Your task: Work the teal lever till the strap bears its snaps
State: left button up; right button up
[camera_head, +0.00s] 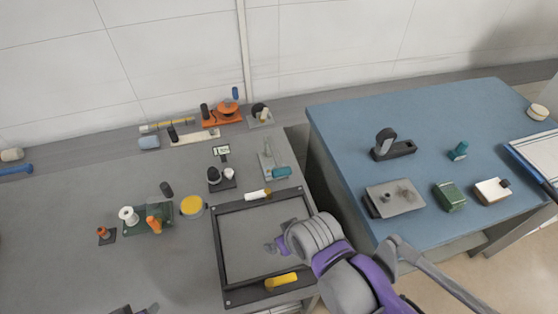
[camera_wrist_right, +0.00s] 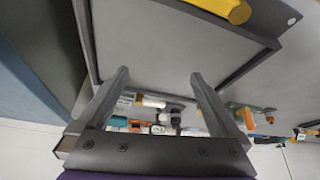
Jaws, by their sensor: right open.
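The teal lever (camera_head: 281,172) sticks out to the right at the base of a small grey press (camera_head: 267,154) on the grey bench. It also seems to show as a small teal piece in the right wrist view (camera_wrist_right: 118,121). A pale strip (camera_head: 196,137), perhaps the strap, lies at the back of the bench; I cannot make out snaps on it. My right gripper (camera_head: 277,247) is over the black frame, nearer than the lever and apart from it. In the wrist view it (camera_wrist_right: 157,76) is open and empty. Grey tips at the bottom edge seem to be my left gripper (camera_head: 136,309).
The black frame (camera_head: 217,250) carries a yellow handle (camera_head: 281,281), with a white roll (camera_head: 257,194) at its far edge. Spools and small fixtures stand left and behind. A blue table (camera_head: 345,120) holds a grey plate (camera_head: 395,199) and several blocks; a gap separates it from the bench.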

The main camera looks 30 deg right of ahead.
jog(key=w+d+r+m+g, duration=0.1)
jog(key=w+d+r+g, duration=0.25)
jog(key=w+r, duration=0.6)
jog(key=m+g+p, duration=0.2)
send_near(281, 169)
pick_arm(q)
jog(key=shift+w+r+b, duration=0.3)
jog(key=shift+r+b, duration=0.15)
jog(key=shift+r, duration=0.3)
pick_arm(e)
notch_tip(281, 169, down, 10)
jog(key=shift+s+r, duration=0.2)
grip_shut()
